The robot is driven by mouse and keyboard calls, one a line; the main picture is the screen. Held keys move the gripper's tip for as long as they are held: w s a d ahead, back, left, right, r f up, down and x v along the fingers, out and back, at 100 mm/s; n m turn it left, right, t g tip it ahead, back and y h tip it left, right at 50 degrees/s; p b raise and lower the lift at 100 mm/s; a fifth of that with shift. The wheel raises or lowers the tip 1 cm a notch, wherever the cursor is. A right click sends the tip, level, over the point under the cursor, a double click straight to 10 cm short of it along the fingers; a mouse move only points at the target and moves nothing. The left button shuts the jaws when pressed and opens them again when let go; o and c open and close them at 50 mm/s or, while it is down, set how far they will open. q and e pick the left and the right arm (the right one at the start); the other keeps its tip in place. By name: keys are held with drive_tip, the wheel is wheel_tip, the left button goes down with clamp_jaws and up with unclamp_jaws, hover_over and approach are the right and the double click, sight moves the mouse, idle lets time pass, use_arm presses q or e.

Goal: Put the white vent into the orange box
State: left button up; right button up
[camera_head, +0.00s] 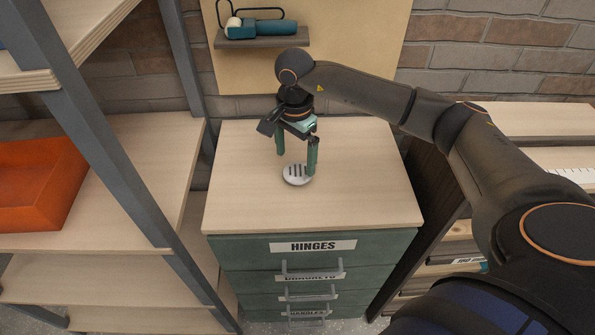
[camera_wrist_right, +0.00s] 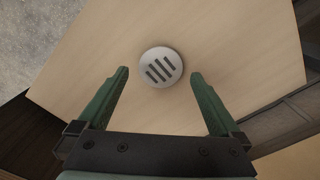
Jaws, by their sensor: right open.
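The white vent (camera_head: 297,175) is a small round disc with dark slots, lying flat on the wooden top of the drawer cabinet. It also shows in the right wrist view (camera_wrist_right: 161,67), just beyond the fingertips and between their lines. My right gripper (camera_head: 297,161) points down over the vent, open and empty, with its green fingers (camera_wrist_right: 160,74) apart on either side. In the head view one fingertip overlaps the vent's edge; I cannot tell if they touch. The orange box (camera_head: 40,185) sits on a wooden shelf at the far left, cut off by the picture edge. My left gripper is not in view.
The cabinet top (camera_head: 370,200) is otherwise bare. A grey metal shelf post (camera_head: 110,150) stands between the cabinet and the orange box. A small wall shelf (camera_head: 262,41) with a teal roller-like tool (camera_head: 262,29) is behind. A wooden rack (camera_head: 540,122) stands at right.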

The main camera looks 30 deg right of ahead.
sight(296, 171)
drive_tip(key=f, duration=0.3)
drive_tip(key=f+p, duration=0.1)
drive_tip(key=f, duration=0.1)
drive_tip(key=shift+w+d+f, duration=0.15)
drive_tip(key=shift+d, duration=0.1)
drive_tip(key=c, duration=1.2)
drive_tip(key=shift+c, duration=0.2)
drive_tip(key=shift+r, duration=0.2)
